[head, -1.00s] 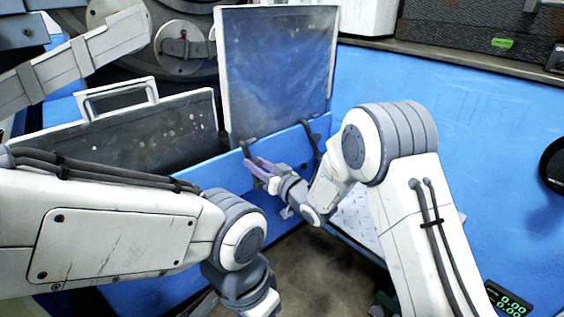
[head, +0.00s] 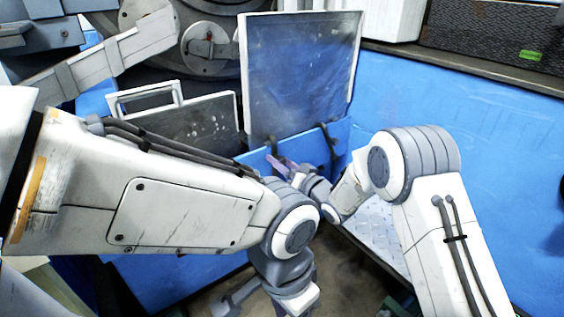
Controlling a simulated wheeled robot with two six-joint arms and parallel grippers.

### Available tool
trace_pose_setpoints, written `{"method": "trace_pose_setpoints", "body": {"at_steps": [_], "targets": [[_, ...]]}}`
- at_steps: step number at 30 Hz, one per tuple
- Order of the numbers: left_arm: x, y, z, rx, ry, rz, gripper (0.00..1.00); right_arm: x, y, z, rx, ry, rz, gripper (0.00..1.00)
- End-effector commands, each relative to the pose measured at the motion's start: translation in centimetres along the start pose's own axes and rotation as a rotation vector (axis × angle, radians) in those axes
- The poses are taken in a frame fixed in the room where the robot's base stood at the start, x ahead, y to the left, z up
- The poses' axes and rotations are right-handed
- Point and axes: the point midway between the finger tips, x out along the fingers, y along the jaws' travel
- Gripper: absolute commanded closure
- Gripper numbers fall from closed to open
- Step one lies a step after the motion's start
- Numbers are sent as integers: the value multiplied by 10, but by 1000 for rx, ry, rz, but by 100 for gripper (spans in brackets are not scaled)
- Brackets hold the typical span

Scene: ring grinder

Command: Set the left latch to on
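Two black hooked pieces, which look like latches, sit along the lower edge of a framed clear panel (head: 300,75): a left one (head: 271,145) and a right one (head: 328,138). Whether the left one is on or off is too small to tell. My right gripper (head: 278,164), with purplish fingers, is just below the left hooked piece, near the blue wall. I cannot see whether they touch. Its finger gap is not clear, and my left arm partly covers its surroundings. My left gripper (head: 232,302) is low at the bottom edge, partly cut off, its fingers unclear.
A dark panel with a white frame and handle (head: 190,128) stands left of the clear panel. A blue wall (head: 470,130) runs along the right. A metal tread plate (head: 378,232) lies below my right arm. My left forearm crosses close to my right gripper.

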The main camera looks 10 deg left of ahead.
Motion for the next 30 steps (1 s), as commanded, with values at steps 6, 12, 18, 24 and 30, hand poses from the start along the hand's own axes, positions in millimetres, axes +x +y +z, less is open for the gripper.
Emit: {"method": "trace_pose_setpoints", "body": {"at_steps": [6,12,18,24,30], "targets": [[0,0,0,0,0,0,45,-1,1,-2,-2,3,2,37],[-8,0,0,0,0,0,45,-17,1,-4,-2,2,4,37],[-20,2,-1,0,0,0,45,-57,0,-4,0,1,6,37],[-28,2,-2,0,0,0,45,-91,1,-2,0,1,5,37],[-30,2,-2,0,0,0,45,-104,0,-1,-1,3,1,37]]}}
